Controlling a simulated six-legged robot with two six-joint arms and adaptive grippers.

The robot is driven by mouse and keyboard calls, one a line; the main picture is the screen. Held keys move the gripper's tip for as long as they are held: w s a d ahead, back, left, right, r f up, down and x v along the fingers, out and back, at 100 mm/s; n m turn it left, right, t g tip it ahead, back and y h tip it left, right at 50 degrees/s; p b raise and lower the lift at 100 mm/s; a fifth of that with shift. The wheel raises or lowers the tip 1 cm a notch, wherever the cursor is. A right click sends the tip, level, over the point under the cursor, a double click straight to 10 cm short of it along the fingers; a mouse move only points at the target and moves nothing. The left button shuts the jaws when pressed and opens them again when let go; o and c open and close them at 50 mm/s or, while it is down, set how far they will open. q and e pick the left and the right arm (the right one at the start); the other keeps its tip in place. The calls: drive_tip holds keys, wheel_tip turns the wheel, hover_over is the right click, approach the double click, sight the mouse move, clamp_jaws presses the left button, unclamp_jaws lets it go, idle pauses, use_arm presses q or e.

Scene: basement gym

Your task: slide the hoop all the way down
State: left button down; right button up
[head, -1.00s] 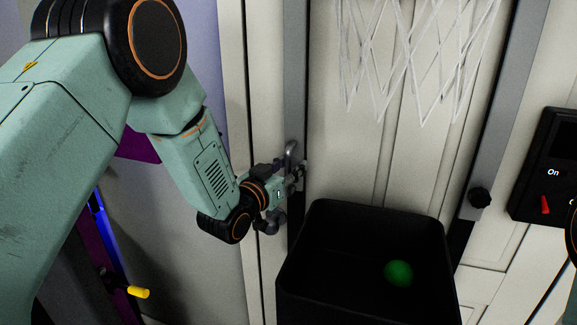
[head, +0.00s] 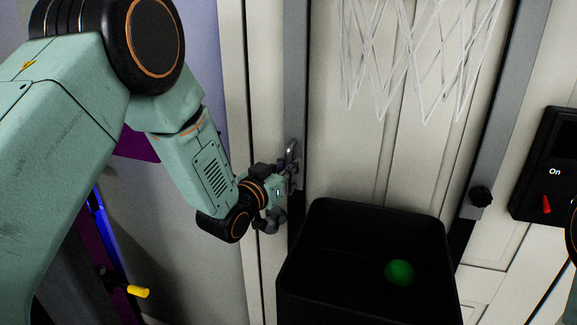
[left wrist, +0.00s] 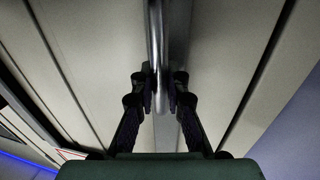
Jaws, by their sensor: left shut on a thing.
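The hoop shows only by its white net (head: 415,60), which hangs at the top of the head view between two grey vertical rails; its rim is out of view. My left gripper (head: 287,180) is at the left rail (head: 296,80), shut on a small grey metal handle (head: 292,150). In the left wrist view, the two dark fingers (left wrist: 160,95) press on either side of the shiny metal bar of the handle (left wrist: 156,35). My right gripper is not in view.
A black open bin (head: 365,213) stands below the net with a green ball (head: 399,273) in it. A black knob (head: 480,196) sits on the right rail (head: 505,110). A black panel (head: 550,165) marked "On" has a red switch (head: 546,204).

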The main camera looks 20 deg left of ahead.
use_arm(q)
wheel_tip(320, 180, down, 24)
drive_tip(key=b, duration=1.5)
drive_tip(key=shift+s+r+b, duration=0.15)
drive_tip(key=shift+r+b, duration=0.1)
drive_tip(key=shift+b, duration=0.1)
drive_tip(key=c, duration=1.7)
unclamp_jaws()
drive_tip(key=shift+c, duration=0.2)
drive_tip(key=o, duration=0.4)
drive_tip(key=shift+r, duration=0.2)
drive_tip(key=v, duration=1.2)
